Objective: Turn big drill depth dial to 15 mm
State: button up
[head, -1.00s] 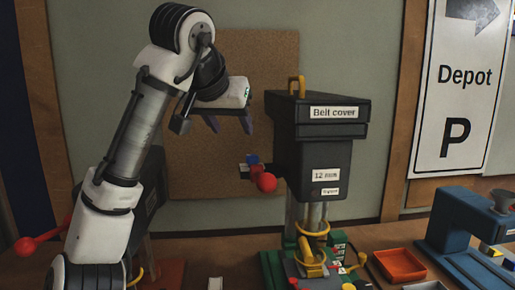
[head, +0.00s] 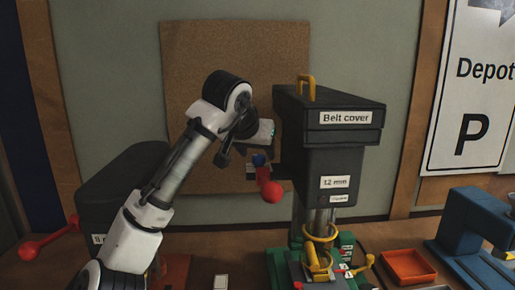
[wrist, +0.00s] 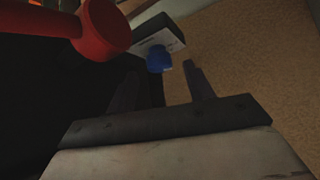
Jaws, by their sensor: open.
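The big drill (head: 345,150) is a dark press labelled "Belt cover" and "12 mm" in the head view. On its left side sits a small pale-faced block with a blue knob (head: 259,159), which looks like the depth dial. In the wrist view the blue knob (wrist: 160,60) lies just beyond my fingertips, between their lines, beneath the pale-faced block (wrist: 160,42). The dial's marks are too small and dark to read. My gripper (wrist: 160,82) is open and empty, apart from the knob. In the head view my gripper (head: 259,147) is close above the knob.
A red tray (head: 408,266) and a blue machine (head: 480,235) are right.

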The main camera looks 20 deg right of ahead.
jog(key=shift+x, duration=1.1)
jog(key=c, duration=1)
jog(key=shift+o, duration=0.2)
jog(key=m+g+h, duration=0.1)
jog(key=m, duration=0.1)
jog(key=m+g+h, duration=0.1)
jog(key=m+g, duration=0.1)
jog(key=shift+w+a+m, duration=0.1)
jog(key=shift+w+m, duration=0.1)
jog(key=shift+m, duration=0.1)
jog(key=shift+w+a+r+m+g+h, duration=0.1)
jog(key=shift+m+g+h, duration=0.25)
jog(key=shift+m+g, duration=0.5)
jog(key=shift+w+m+g+h, duration=0.1)
jog(key=shift+m+g+h, duration=0.35)
jog(key=shift+m, duration=0.7)
